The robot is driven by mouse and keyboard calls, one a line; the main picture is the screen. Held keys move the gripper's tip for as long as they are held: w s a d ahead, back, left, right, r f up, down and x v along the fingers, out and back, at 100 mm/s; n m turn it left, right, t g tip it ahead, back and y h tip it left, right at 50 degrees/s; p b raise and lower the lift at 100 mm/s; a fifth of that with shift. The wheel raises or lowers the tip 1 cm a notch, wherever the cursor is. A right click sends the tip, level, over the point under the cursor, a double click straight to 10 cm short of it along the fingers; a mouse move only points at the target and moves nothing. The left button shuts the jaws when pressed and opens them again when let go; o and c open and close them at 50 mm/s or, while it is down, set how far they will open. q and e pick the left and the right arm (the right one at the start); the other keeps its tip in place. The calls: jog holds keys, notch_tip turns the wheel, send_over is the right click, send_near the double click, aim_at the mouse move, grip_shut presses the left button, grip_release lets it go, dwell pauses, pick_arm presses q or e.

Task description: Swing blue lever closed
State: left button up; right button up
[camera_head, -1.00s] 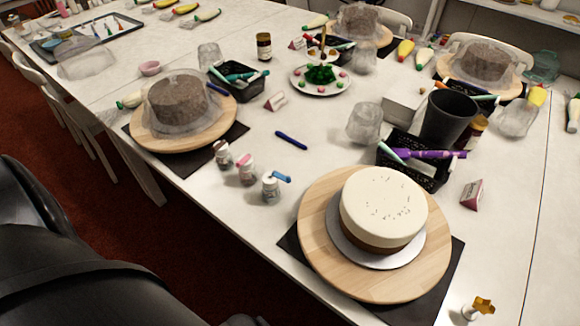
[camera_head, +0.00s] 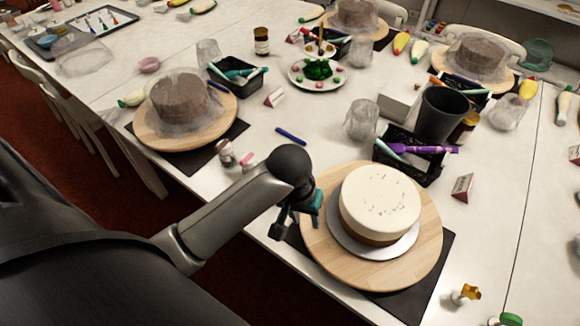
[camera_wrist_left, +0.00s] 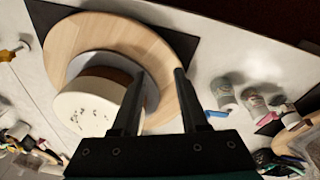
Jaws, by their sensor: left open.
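The blue lever (camera_wrist_left: 217,113) is a small light-blue piece at the top of a small glass shaker (camera_wrist_left: 225,90), right of my fingers in the left wrist view. In the head view my left arm hides this shaker and lever. My left gripper (camera_wrist_left: 160,75) is open, with its two dark fingers apart and nothing between them. It is over the near left edge of the wooden turntable, beside the cake, and apart from the lever. In the head view the gripper (camera_head: 291,219) points down, its fingertips hard to make out. My right gripper is not in view.
A white-topped cake (camera_head: 381,204) stands on the wooden turntable (camera_head: 425,252). Two other shakers (camera_head: 226,155) stand left of my wrist, one with a pink lever (camera_head: 247,160). A blue pen (camera_head: 291,136) lies behind. A black basket (camera_head: 428,170) and dark cup (camera_head: 442,113) stand beyond the cake.

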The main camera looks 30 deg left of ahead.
pick_arm(q)
jog(key=w+a+r+n+g+y, duration=0.1)
jog(key=w+a+r+n+g, duration=0.1)
jog(key=w+a+r+n, duration=0.9)
jog(key=shift+m, duration=0.5)
jog(key=f+b, duration=0.1)
jog(key=f, duration=0.4)
jog(key=f+b, duration=0.1)
jog(key=f, duration=0.4)
jog(key=w+f+b, duration=0.1)
jog(key=f, duration=0.4)
jog(key=shift+w+a+f, duration=0.1)
jog(key=shift+a+f, duration=0.2)
grip_shut()
